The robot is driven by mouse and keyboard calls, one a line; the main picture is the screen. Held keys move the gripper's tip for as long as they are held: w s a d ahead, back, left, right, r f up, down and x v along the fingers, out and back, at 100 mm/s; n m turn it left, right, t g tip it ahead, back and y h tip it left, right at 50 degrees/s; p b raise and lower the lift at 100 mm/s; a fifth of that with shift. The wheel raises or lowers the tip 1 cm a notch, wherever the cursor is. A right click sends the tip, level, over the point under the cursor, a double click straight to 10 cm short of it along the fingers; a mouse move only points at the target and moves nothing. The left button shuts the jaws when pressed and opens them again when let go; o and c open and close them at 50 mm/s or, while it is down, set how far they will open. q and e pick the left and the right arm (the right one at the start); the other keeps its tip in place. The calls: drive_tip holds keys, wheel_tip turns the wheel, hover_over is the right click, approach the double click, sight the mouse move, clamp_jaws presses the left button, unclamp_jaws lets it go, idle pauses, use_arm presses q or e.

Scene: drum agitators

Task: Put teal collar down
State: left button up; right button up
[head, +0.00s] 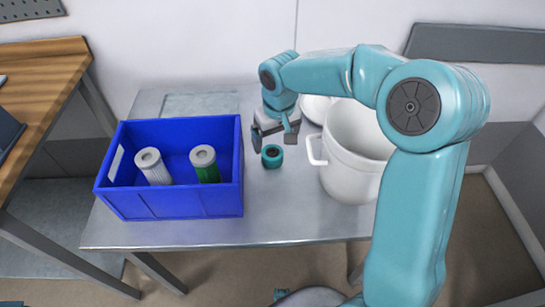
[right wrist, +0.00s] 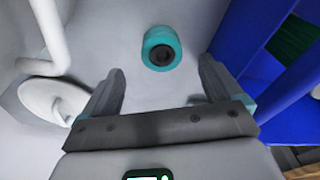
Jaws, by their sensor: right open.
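The teal collar (head: 272,156) is a short ring with a dark centre, standing on the grey metal table between the blue crate and the white pot. It also shows in the right wrist view (right wrist: 161,47), apart from the fingers and just beyond the gap between their tips. My right gripper (head: 272,142) hangs over the table right by the collar, with its jaws open and nothing between them. Both fingers show in the right wrist view (right wrist: 160,74). My left gripper is not in view.
A blue crate (head: 180,206) on the left holds a white ribbed cylinder (head: 154,168) and a green one (head: 206,166). A white pot (head: 350,180) with a side handle stands close on the right. The table (head: 285,222) is bare in front of the collar.

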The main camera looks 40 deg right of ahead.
sight(272, 151)
drive_tip(key=f, duration=0.2)
drive_tip(key=w+f, duration=0.1)
drive_tip(key=f, duration=0.4)
drive_tip(key=shift+w+f+b, duration=0.1)
drive_tip(key=shift+w+b, duration=0.05)
drive_tip(key=shift+b, duration=0.15)
drive_tip(key=shift+c, duration=0.2)
drive_tip(key=c, duration=1.1)
drive_tip(key=shift+c, duration=0.7)
drive_tip(key=shift+r, duration=0.2)
